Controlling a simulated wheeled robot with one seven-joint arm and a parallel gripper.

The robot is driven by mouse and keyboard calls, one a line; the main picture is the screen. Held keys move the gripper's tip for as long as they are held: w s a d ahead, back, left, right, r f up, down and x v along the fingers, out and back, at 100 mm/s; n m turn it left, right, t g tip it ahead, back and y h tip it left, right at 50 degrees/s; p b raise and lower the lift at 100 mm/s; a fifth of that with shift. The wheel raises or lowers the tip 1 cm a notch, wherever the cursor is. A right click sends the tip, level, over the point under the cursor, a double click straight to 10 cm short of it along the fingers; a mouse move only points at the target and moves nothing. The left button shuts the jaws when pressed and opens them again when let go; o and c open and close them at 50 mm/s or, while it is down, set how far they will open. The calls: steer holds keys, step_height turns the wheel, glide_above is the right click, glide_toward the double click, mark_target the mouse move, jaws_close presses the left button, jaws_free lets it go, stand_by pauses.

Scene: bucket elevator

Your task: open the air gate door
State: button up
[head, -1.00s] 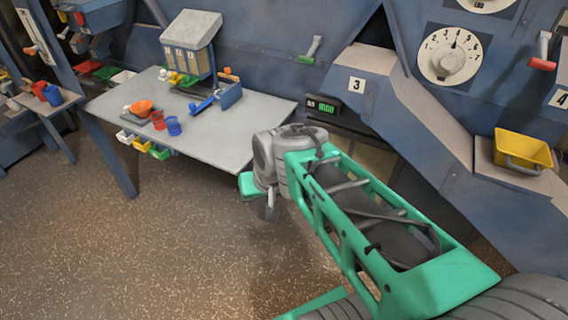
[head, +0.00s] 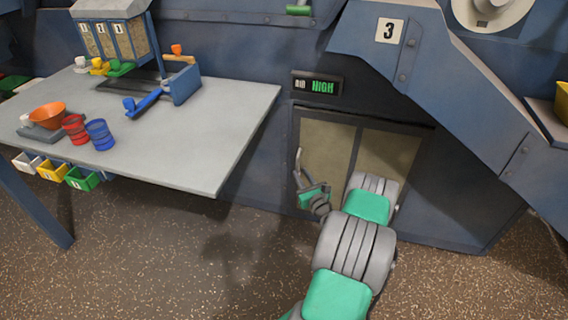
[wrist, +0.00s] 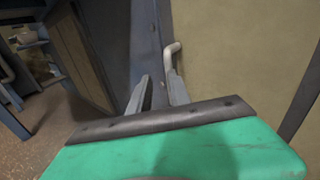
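The air gate door (head: 326,150) is a tan panel in a dark frame, low in the blue wall under the AIR HIGH display (head: 317,86). It looks shut. It also fills the right of the wrist view (wrist: 245,60). A pale grey handle (head: 298,162) stands at the door's left edge; in the wrist view the handle (wrist: 170,55) is just beyond the fingertips. My gripper (wrist: 158,88) is open, its two fingers apart. The handle's lower end is hidden behind the right finger, and I cannot tell whether they touch. In the head view my gripper (head: 307,186) is low beside the handle.
A grey table (head: 215,125) stands left of the door, with red and blue cups (head: 100,134) and a blue lever device (head: 165,92). A sloping blue chute marked 3 (head: 430,75) runs down at the right. Speckled floor in front is open.

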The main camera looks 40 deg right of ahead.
mark_target(298, 163)
steer(key=shift+m+h, duration=0.4)
steer(key=shift+m, duration=0.3)
steer(key=x, duration=0.2)
steer(key=b+x, duration=0.1)
steer(key=x, duration=0.2)
steer(key=d+f+x, duration=0.1)
steer(key=x, duration=0.2)
steer(key=shift+s+f+b, duration=0.1)
steer(key=shift+s+b, duration=0.15)
steer(key=shift+b, duration=0.05)
steer(key=shift+d, duration=0.1)
steer(key=shift+c, duration=0.5)
jaws_close()
